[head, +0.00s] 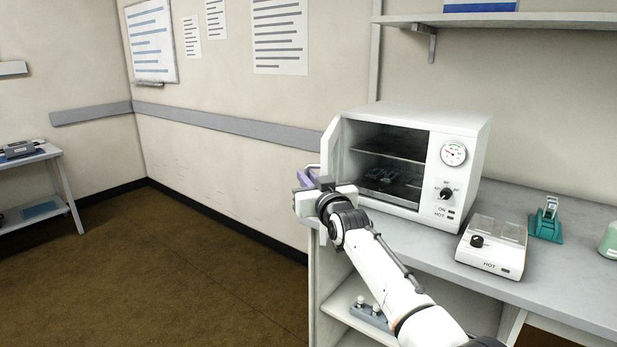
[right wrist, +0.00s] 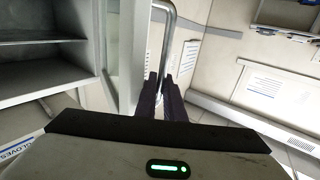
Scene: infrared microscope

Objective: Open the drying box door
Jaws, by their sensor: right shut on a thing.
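The white drying box (head: 430,116) stands on the bench with a gauge and a knob on its right panel. Its door (head: 331,148) is swung out at the left side, and the dark inside shows. A rack shelf and some dark items on the floor of the box are visible. My right gripper (head: 305,180) is at the door's outer edge, shut on the door handle. In the right wrist view the metal bar handle (right wrist: 172,35) runs down between the dark fingers (right wrist: 164,88). The gripper hides part of the door in the head view. My left gripper is out of view.
A white hot plate (head: 492,247) and a teal device (head: 546,220) stand on the bench (head: 430,243) right of the box. A wall shelf (head: 500,20) hangs above. The floor (head: 190,270) left of the bench is clear.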

